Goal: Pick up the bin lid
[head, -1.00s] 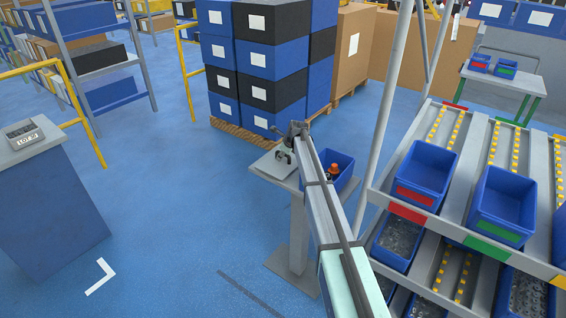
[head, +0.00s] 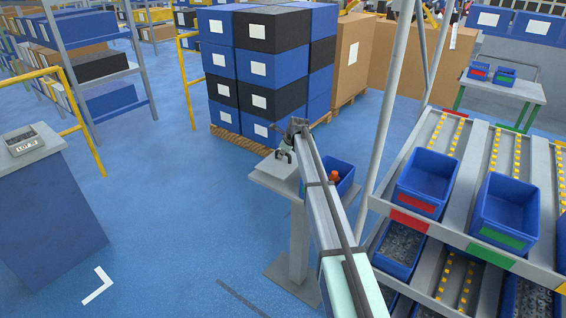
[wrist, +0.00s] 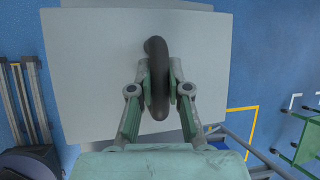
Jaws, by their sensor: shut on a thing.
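The bin lid (wrist: 95,75) is a flat light grey panel with a dark curved handle (wrist: 157,75), filling much of the wrist view. My gripper (wrist: 159,88) is shut on that handle, one finger on each side. In the head view, my gripper (head: 284,156) is over the small grey pedestal (head: 300,240), with the lid (head: 268,169) below it. The lid looks level. I cannot tell whether it touches the pedestal top. My arm hides part of the pedestal.
A flow rack (head: 400,215) with blue bins is at the right. Stacked boxes (head: 270,70) stand behind.

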